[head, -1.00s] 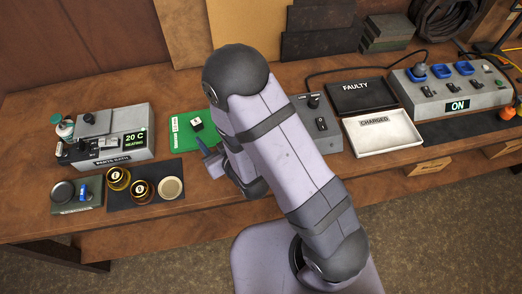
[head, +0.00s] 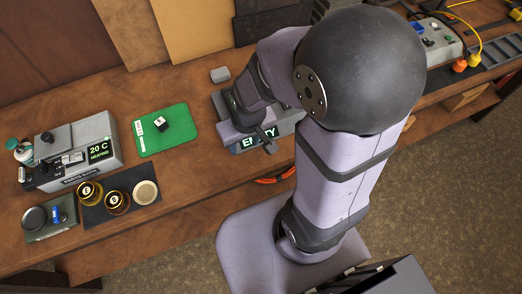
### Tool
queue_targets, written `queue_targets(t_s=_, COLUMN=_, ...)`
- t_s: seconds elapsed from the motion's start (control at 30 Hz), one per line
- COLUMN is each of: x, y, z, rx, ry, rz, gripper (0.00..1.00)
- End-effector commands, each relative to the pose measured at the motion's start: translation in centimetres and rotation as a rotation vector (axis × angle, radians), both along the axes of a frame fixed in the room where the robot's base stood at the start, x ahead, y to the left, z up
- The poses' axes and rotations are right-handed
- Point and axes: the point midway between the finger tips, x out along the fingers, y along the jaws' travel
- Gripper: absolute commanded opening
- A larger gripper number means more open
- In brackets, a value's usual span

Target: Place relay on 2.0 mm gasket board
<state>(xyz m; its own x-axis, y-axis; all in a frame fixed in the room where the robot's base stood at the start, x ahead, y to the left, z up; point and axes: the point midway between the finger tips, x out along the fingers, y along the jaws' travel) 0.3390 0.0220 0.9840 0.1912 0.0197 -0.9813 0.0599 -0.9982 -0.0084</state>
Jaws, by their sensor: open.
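A small dark block with a white top (head: 161,124), which looks like the relay, sits on a green mat (head: 178,145) left of my arm. Flat boards lean against the back wall: a brown one (head: 133,30), a tan one (head: 195,25) and dark ones (head: 265,22). I cannot read any thickness mark on them, so I cannot tell which is the 2.0 mm gasket board. My gripper (head: 268,137) is open, well right of the mat, over the front of a grey device. No object shows between its fingers, though the arm partly hides this area.
The grey device has a lit, partly covered display (head: 255,143). Left stand a heating bath (head: 75,150), amber jars (head: 117,202) and a small scale-like unit (head: 50,216). My arm hides much of the bench's right side.

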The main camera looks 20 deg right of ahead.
Motion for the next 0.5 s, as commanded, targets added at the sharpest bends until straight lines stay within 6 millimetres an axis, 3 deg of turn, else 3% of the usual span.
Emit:
queue_targets(t_s=0.2, x=-4.4, y=-1.9, z=2.2, rx=-0.012, ry=0.145, rz=-0.048, gripper=0.45)
queue_targets(t_s=0.5, x=-5.9, y=-2.3, z=2.9, rx=-0.015, ry=0.194, rz=-0.061, gripper=0.45)
